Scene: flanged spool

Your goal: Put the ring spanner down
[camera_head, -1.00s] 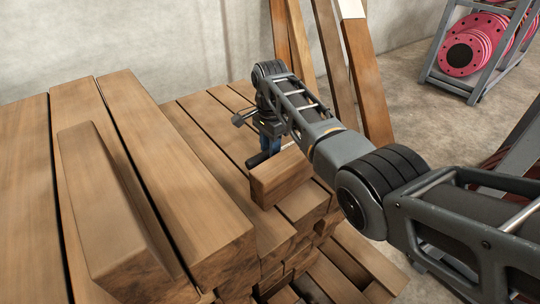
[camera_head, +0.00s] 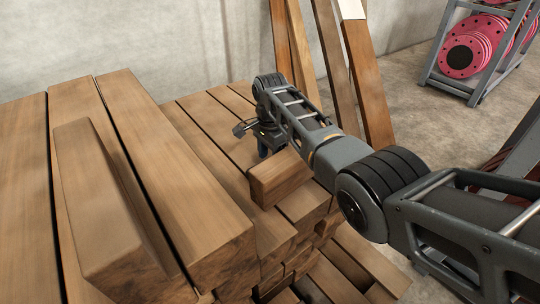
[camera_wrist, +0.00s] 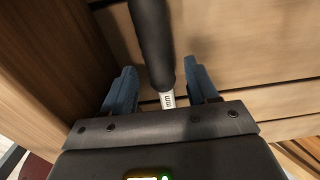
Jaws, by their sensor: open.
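The ring spanner (camera_wrist: 153,45) shows in the wrist view as a thick black grip with a short silver, marked shank at its near end. It lies over pale wooden boards, between the two blue fingers of my gripper (camera_wrist: 159,68). The fingers stand apart, with a gap on each side of the spanner. The ring end is out of view. In the head view my gripper (camera_head: 262,149) points down at the stacked timber, behind a short wooden block (camera_head: 279,178). I cannot make out the spanner there.
Stacked beams (camera_head: 180,190) fill the left and middle, with a loose beam (camera_head: 100,205) on top. Planks (camera_head: 367,85) lean against the wall behind my arm. A rack with red spools (camera_head: 465,52) stands at the back right on open floor.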

